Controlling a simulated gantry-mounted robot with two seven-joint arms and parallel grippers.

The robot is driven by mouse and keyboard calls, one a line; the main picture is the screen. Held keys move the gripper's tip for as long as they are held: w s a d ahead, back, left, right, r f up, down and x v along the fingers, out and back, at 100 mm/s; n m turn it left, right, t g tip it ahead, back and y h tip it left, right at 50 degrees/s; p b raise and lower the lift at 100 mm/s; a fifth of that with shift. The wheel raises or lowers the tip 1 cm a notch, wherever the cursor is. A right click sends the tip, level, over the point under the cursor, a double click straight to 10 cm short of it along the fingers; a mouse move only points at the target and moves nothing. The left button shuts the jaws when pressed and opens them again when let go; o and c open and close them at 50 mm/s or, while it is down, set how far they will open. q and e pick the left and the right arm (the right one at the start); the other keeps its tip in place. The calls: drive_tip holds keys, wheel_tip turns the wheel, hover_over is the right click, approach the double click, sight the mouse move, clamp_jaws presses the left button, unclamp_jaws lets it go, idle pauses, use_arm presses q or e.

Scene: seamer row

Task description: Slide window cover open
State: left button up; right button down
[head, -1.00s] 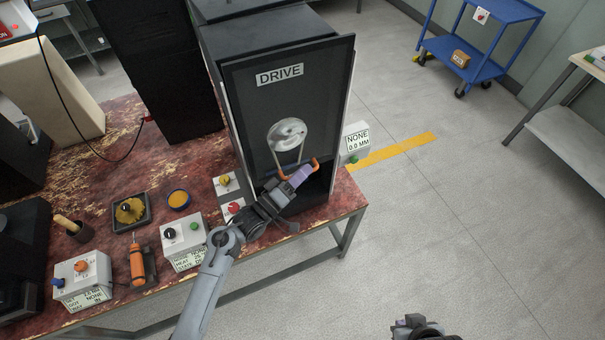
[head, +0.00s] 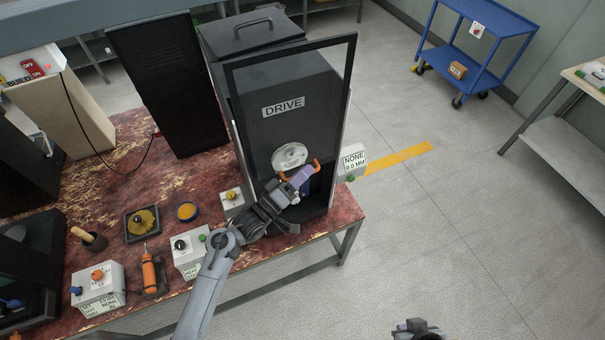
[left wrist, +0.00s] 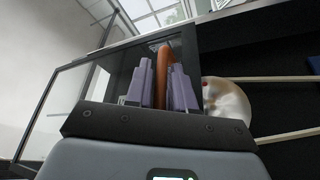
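The window cover (head: 292,50) is a clear panel in a dark frame, upright on the front of the black DRIVE machine (head: 300,85). Its frame top stands above the machine's front edge. A pale pulley wheel (head: 289,155) shows through it. The cover's orange handle (head: 317,163) crosses its lower part. My left gripper (head: 300,178) is shut on the handle; in the left wrist view the orange bar (left wrist: 162,75) lies between the two purple fingers. My right gripper (head: 415,327) shows only partly at the bottom edge, away from the machine.
A NONE 0.0 MM box (head: 352,162) stands right of the machine. Control boxes (head: 190,254), an orange tool (head: 151,272) and a yellow-filled tray (head: 142,223) are on the worn red table (head: 100,185). The floor to the right is clear up to a blue cart (head: 485,40).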

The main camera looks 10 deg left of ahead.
use_arm(q)
drive_tip(key=shift+s+a+f, duration=0.1)
drive_tip(key=shift+f, duration=0.05)
drive_tip(key=shift+s+a, duration=0.15)
drive_tip(key=shift+s, duration=0.05)
drive_tip(key=b+v, duration=0.1)
drive_tip(key=v, duration=0.9)
